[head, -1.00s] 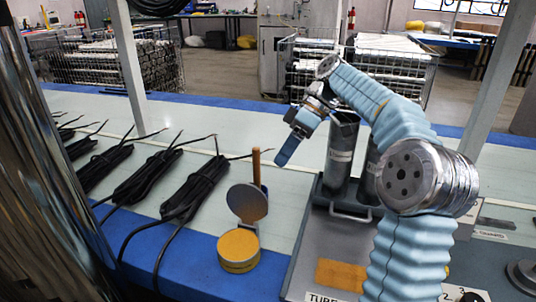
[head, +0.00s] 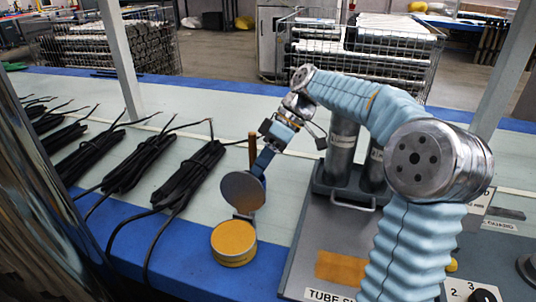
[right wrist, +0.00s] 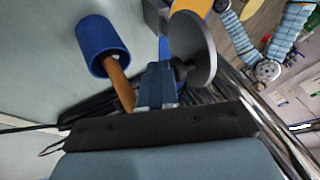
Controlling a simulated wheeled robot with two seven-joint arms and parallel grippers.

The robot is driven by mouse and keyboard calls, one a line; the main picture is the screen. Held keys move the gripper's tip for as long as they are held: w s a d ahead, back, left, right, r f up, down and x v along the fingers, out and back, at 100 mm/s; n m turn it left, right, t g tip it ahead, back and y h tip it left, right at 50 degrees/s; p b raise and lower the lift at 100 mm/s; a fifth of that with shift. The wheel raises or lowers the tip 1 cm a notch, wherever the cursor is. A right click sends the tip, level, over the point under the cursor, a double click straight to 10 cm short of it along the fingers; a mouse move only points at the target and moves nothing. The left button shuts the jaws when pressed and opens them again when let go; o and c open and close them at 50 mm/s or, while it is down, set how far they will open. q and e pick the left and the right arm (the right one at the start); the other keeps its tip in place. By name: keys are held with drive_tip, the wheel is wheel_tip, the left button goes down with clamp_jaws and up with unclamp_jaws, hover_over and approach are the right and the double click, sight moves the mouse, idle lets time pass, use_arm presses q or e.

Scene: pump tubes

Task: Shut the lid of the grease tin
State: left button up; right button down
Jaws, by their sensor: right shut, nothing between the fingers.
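The grease tin (head: 234,246) is a low round tin of yellow-orange grease on the blue front edge of the bench. Its round grey lid (head: 242,193) stands up open at the tin's far side. My right gripper (head: 261,165) is shut and empty. It is just behind the lid's upper right edge, and its tips are partly hidden by the lid. In the right wrist view the shut fingers (right wrist: 157,86) are close beside the lid (right wrist: 198,48) and its dark knob; I cannot tell whether they touch. Part of the grease (right wrist: 192,5) shows at the top edge. My left gripper is not in view.
A wooden handle (head: 252,150) stands behind the lid; the right wrist view shows it in a blue cup (right wrist: 103,45) near the fingers. Black cable bundles (head: 190,175) lie left. A grey tray (head: 310,250) with metal tubes (head: 341,150) is at right.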

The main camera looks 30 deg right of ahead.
sight(243, 190)
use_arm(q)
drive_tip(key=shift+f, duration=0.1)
use_arm(e)
drive_tip(key=shift+a, duration=0.1)
idle(0.3)
